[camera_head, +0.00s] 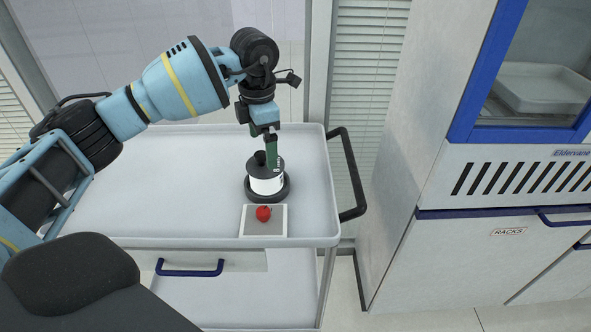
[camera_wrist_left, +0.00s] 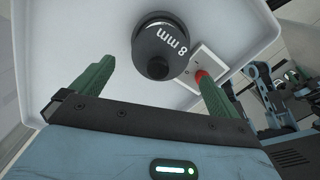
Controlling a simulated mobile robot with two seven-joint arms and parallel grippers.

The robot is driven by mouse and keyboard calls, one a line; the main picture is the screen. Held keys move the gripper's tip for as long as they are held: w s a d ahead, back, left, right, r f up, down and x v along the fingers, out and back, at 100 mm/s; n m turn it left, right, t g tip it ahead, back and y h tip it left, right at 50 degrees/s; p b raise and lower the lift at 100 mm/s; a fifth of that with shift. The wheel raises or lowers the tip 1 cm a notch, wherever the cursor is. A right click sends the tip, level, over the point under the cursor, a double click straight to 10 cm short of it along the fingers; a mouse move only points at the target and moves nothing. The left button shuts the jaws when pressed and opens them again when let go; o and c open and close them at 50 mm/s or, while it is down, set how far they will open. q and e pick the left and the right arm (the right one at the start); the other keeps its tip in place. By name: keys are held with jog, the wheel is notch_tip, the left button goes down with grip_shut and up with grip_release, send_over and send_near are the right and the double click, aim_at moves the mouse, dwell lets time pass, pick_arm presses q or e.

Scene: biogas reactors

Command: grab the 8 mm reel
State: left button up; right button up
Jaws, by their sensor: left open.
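The 8 mm reel (camera_head: 266,181) stands upright on the cart top near its right end. It has a dark top with a round knob, a white middle and a wide black base. In the left wrist view the reel (camera_wrist_left: 162,47) shows the white text "8 mm" on its dark top. My left gripper (camera_head: 269,150) is open, just above and behind the reel in the head view. In the wrist view its green fingers (camera_wrist_left: 153,82) are spread on either side, with the reel beyond their tips. Nothing is held. My right gripper is not in view.
A red, round object (camera_head: 263,213) sits on a small white-rimmed grey plate (camera_head: 276,228) in front of the reel. The white cart (camera_head: 160,226) has a black handle (camera_head: 352,180) at its right end. A grey cabinet (camera_head: 480,260) stands to the right. The cart's left side is clear.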

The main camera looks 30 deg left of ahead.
aim_at(263, 165)
pick_arm(q)
jog(key=shift+d, duration=0.1)
jog(key=shift+s+f, duration=0.15)
jog(key=shift+f, duration=3.75)
jog(key=c, duration=1)
jog(key=shift+c, duration=0.2)
jog(key=shift+r, duration=0.2)
